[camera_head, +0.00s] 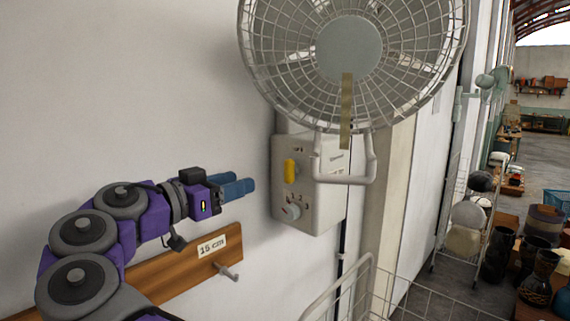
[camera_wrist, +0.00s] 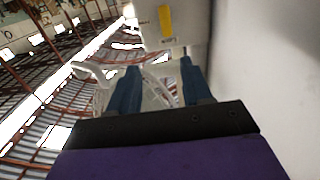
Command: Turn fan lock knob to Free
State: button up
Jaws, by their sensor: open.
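A wall fan (camera_head: 349,48) with a round wire cage hangs above a pale control box (camera_head: 318,190). The box face carries an upright yellow handle (camera_head: 290,171) and, below it, a round pale knob (camera_head: 291,211). Their small markings are unreadable, so I cannot tell which is the fan lock knob or its setting. My gripper (camera_head: 242,186) is left of the box, apart from it, at about the height between handle and knob. In the wrist view my gripper (camera_wrist: 160,88) has its two blue fingers spread with nothing held. The box (camera_wrist: 185,42) and yellow handle (camera_wrist: 165,20) show beyond them.
A wooden rail (camera_head: 165,278) with a "15 cm" label (camera_head: 212,246) and a metal peg (camera_head: 228,271) runs along the wall below my gripper. A bent tube handle (camera_head: 345,179) juts out in front of the box. Wire racks (camera_head: 400,295) and dark drums (camera_head: 497,255) stand to the right.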

send_near(286, 167)
jog(key=x, duration=0.5)
jog(key=d+x, duration=0.1)
jog(key=x, duration=0.1)
jog(key=shift+d+r, duration=0.15)
jog(key=shift+d, duration=0.1)
jog(key=shift+w, duration=1.1)
jog(key=shift+w+d, duration=0.1)
jog(key=shift+d, duration=0.35)
jog(key=shift+c, duration=1)
jog(key=shift+a+f, duration=0.2)
jog(key=shift+a, duration=0.05)
jog(key=c, duration=0.3)
jog(key=shift+a, duration=0.3)
jog(key=shift+c, duration=1.4)
jog(key=shift+d+r, duration=0.1)
jog(key=shift+d, duration=0.05)
grip_shut()
